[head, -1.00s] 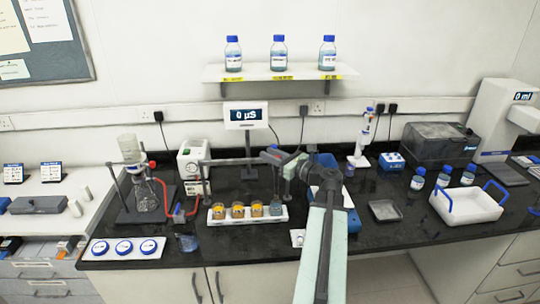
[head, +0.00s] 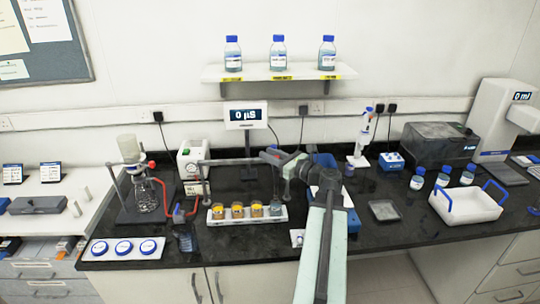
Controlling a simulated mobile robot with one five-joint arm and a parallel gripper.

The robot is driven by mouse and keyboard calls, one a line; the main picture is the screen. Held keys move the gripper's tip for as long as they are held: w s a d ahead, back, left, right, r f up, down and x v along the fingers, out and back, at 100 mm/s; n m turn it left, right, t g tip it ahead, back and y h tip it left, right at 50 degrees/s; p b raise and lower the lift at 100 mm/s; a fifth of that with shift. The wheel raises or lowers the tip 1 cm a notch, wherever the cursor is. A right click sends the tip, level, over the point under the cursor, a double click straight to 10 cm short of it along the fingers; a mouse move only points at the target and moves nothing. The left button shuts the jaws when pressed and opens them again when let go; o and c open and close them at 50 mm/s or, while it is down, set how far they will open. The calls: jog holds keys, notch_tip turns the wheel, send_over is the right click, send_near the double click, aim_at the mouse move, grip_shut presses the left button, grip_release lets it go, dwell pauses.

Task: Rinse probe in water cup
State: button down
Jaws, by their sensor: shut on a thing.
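A thin dark probe (head: 276,181) hangs roughly upright above the rack's right end. My gripper (head: 278,158) is at the probe's upper end and is shut on it; the fingertips are small and hard to make out. A grey-blue cup (head: 276,209), which looks like the water cup, stands at the right end of a white rack (head: 247,220). Several cups with orange-yellow contents (head: 237,210) stand to its left. The probe's tip is just above or at the cup's mouth; I cannot tell whether it is inside. The meter display (head: 246,115) behind reads 0 µS.
A flask on a stand (head: 148,195) with red tubing and a clear beaker (head: 187,240) are on the left. Blue-lidded dishes (head: 124,247) lie at the front left.

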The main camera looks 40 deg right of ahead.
notch_tip(320, 180, down, 3)
jog(key=b, duration=0.3)
jog(key=c, duration=1.2)
grip_release()
jog(key=shift+c, duration=0.2)
jog(key=s, duration=0.8)
jog(key=shift+d, duration=0.3)
